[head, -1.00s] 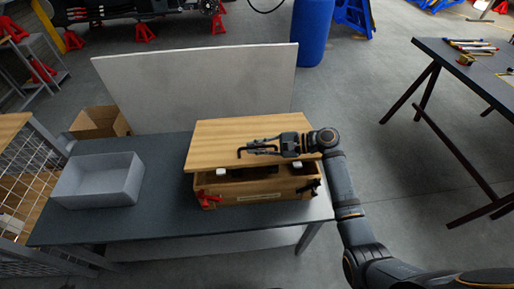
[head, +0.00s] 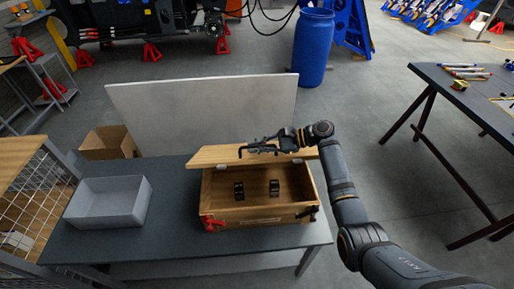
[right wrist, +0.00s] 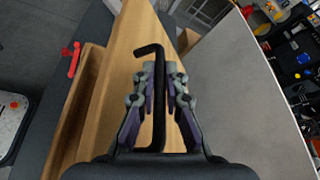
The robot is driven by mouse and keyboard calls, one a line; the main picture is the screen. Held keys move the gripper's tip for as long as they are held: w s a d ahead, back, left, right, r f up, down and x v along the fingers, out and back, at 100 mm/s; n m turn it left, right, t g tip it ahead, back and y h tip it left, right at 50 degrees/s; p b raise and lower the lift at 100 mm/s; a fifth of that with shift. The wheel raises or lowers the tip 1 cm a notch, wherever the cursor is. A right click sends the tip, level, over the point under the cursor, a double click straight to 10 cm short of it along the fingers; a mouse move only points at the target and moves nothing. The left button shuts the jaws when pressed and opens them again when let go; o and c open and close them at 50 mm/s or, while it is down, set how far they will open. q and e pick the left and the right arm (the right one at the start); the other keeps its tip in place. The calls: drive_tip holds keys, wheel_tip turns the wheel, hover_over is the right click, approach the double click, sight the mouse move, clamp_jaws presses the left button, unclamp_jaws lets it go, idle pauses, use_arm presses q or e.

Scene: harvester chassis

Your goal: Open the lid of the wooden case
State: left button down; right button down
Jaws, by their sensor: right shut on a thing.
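The wooden case (head: 262,216) stands on the dark table with its lid (head: 215,156) raised and tilted back. The lid shows as a narrow band along the back of the case. Two dark fittings, one on the left (head: 239,191) and one on the right (head: 274,188), show inside the case. My right gripper (head: 268,146) is at the raised lid, shut on a black bent rod (right wrist: 159,95) that runs between its fingers. The rod's hooked tip is over the wooden lid (right wrist: 118,70) in the right wrist view; I cannot tell whether it touches. My left gripper is out of view.
A red clamp-like part (head: 213,223) is at the case's front left corner, a black one (head: 308,212) at the right. A grey bin (head: 108,207) stands left on the table (head: 170,237). A pale panel (head: 200,115) stands behind. A cardboard box (head: 107,144) is behind left.

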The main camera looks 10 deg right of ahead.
drive_tip(key=shift+r, duration=0.1)
drive_tip(key=c, duration=1.7)
unclamp_jaws()
drive_tip(key=v, duration=1.1)
drive_tip(key=shift+s+d, duration=0.1)
drive_tip(key=shift+d, duration=0.3)
